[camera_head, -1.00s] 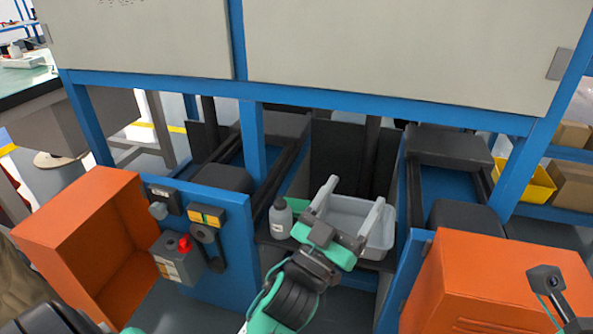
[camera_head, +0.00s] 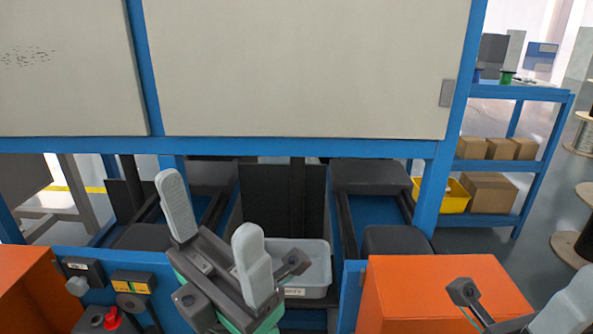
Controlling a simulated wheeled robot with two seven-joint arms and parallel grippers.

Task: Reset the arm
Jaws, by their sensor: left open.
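My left gripper (camera_head: 211,210) is raised in front of the machine, its two pale grey fingers spread wide and pointing up. It is open, and nothing shows between the fingers. It overlaps the left part of a grey bin (camera_head: 312,262) behind it; contact between them cannot be judged. My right gripper (camera_head: 566,303) shows only in part at the lower right corner, with one pale finger at the picture edge. Its jaw state cannot be made out.
The machine's blue frame (camera_head: 300,147) and pale panels span the view. Orange boxes (camera_head: 440,285) stand at both sides. A red button (camera_head: 112,317) sits at lower left. A blue shelf (camera_head: 488,220) at right holds cartons and a yellow bin (camera_head: 455,197).

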